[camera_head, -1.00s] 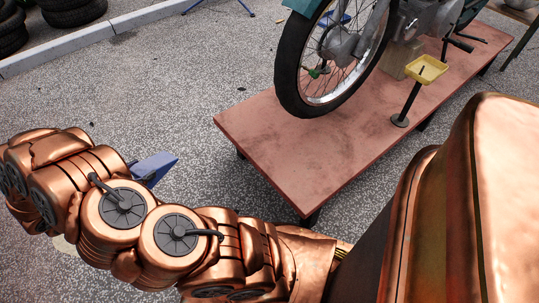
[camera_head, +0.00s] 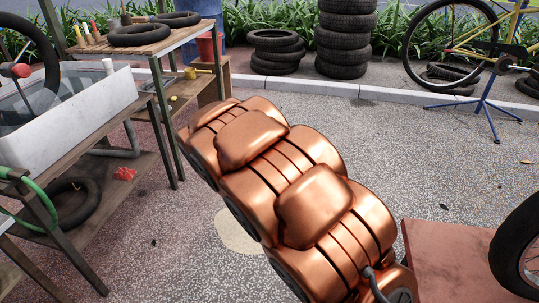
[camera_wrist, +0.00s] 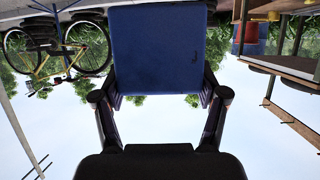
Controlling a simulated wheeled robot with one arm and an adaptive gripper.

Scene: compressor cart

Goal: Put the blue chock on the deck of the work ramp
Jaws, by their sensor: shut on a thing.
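The blue chock (camera_wrist: 158,52) fills the upper middle of the wrist view. My gripper (camera_wrist: 160,96) is shut on it, with one finger at each side. The chock is held up off the ground, with sky and the yard around it in that upside-down view. In the head view my copper arm covers the middle, and neither the gripper nor the chock shows there. The work ramp's reddish deck (camera_head: 455,262) shows only in part at the lower right, with part of a motorcycle wheel (camera_head: 520,250) over it.
A workbench with tyres (camera_head: 140,34) and a shelf with a white water tub (camera_head: 70,115) stand at the left. Stacked tyres (camera_head: 345,38) and a yellow bicycle on a blue stand (camera_head: 482,105) are at the back. Open asphalt lies between my arm and the kerb (camera_head: 375,93).

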